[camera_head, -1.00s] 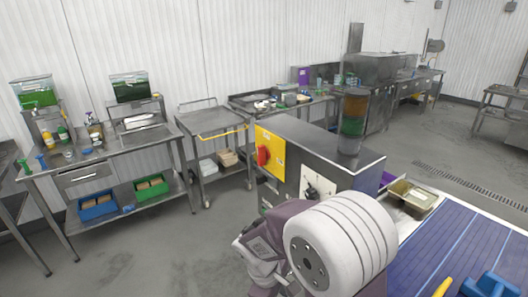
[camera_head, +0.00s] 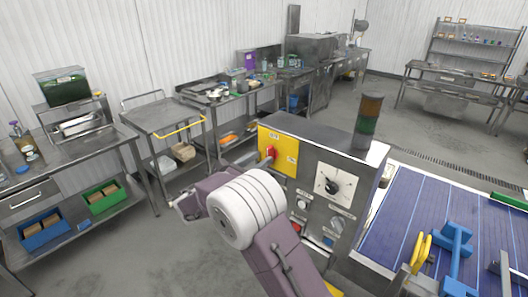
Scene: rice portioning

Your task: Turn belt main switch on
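The belt control cabinet (camera_head: 310,150) is a grey metal box in the middle of the head view. A yellow panel (camera_head: 288,160) on its left part carries a red rotary switch (camera_head: 269,153). Whether this switch is on or off is too small to tell. My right gripper (camera_head: 183,206) is at the left end of my arm, left of and below the red switch and apart from it. It is small and partly hidden behind the white wrist joint, so its opening does not show clearly. My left gripper is not in view.
The cabinet front also bears a dial (camera_head: 334,187), knobs and buttons. A signal tower (camera_head: 367,120) stands on top. The blue belt (camera_head: 415,215) is at the right. A trolley (camera_head: 165,118) with a yellow handle stands behind my gripper. Grey floor lies open at the left.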

